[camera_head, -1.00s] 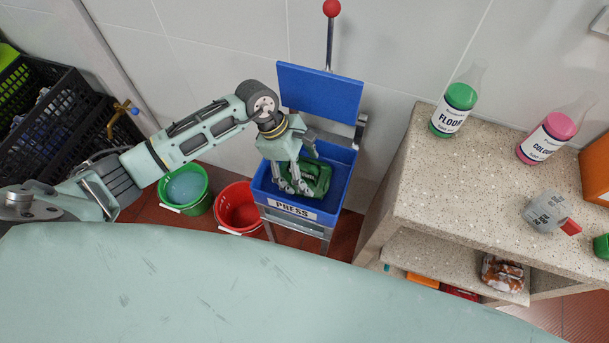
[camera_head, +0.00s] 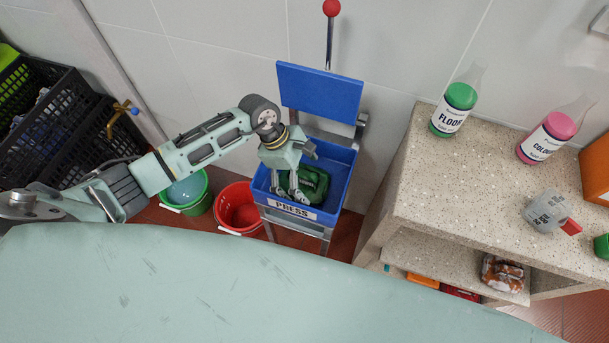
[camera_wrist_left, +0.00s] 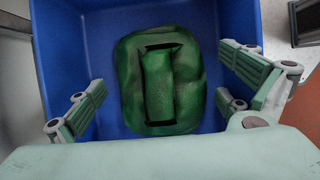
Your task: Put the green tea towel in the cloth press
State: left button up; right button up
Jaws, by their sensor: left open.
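The green tea towel (camera_head: 314,184) lies folded in the blue tray of the cloth press (camera_head: 338,187), whose front label reads PRESS. In the left wrist view the towel (camera_wrist_left: 160,84) rests on the blue floor of the tray (camera_wrist_left: 215,30). My left gripper (camera_head: 288,194) is above the tray, over its left front part. In the left wrist view its fingers (camera_wrist_left: 160,108) are spread wide on both sides of the towel, apart from it. The press's blue plate (camera_head: 320,92) stands raised behind the tray, below a red-knobbed lever (camera_head: 331,9). My right gripper is not in view.
A green bucket (camera_head: 187,192) and a red bucket (camera_head: 238,208) stand on the floor left of the press. A speckled stone counter (camera_head: 440,185) with bottles is to the right. Black crates (camera_head: 45,115) stand at the far left.

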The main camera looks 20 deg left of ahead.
pick_arm(q)
jog(key=shift+r+p, duration=0.3)
jog(key=v, duration=1.1)
jog(key=shift+a+r+b, duration=0.2)
jog(key=shift+r+b, duration=0.1)
jog(key=shift+b, duration=0.15)
dwell(0.5)
